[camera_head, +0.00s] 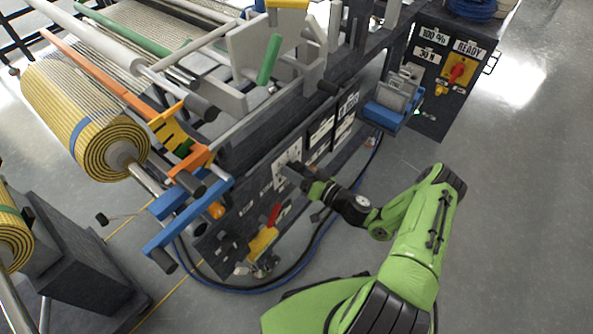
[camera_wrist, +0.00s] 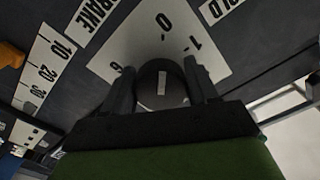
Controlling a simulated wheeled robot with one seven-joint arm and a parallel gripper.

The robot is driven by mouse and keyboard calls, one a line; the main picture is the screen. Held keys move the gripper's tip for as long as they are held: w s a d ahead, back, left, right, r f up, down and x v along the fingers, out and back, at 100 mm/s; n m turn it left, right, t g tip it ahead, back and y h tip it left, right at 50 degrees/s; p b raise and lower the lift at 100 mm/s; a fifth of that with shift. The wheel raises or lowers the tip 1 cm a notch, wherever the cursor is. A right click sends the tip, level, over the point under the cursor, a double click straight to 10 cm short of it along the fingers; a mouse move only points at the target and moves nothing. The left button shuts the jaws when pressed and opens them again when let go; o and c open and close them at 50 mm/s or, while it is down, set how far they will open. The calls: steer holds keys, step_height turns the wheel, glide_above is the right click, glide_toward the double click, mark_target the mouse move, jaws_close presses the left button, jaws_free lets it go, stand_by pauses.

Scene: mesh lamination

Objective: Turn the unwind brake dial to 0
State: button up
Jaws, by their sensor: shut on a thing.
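The brake dial (camera_wrist: 163,92) is a dark round knob with a short white mark on its face, in the wrist view. It sits on a white scale plate (camera_wrist: 140,35) with black figures, beside the word BRAKE. A large 0 stands above the dial, and the white mark runs nearly upright in the picture. My gripper (camera_wrist: 163,90) is shut on the dial, with one dark finger on each side. In the head view my gripper (camera_head: 297,174) reaches the white plate (camera_head: 286,160) on the machine's side and hides the dial.
A red handle on a yellow plate (camera_head: 263,241) lies below the plate. Blue bars (camera_head: 188,213) and a striped roll (camera_head: 100,128) are to the left. A cabinet with a red switch (camera_head: 457,72) stands at the upper right. Cables run along the floor, which is open at right.

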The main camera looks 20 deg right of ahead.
steer(key=shift+s+f, duration=0.1)
steer(key=shift+f, duration=0.15)
steer(key=o, duration=0.7)
steer(key=shift+o, duration=1.4)
steer(key=shift+r, duration=0.15)
steer(key=p+v, duration=0.2)
steer(key=v, duration=1.3)
steer(key=shift+s+d+p, duration=0.2)
steer(key=shift+s+p, duration=0.1)
steer(key=shift+p, duration=0.1)
steer(key=shift+r, duration=0.1)
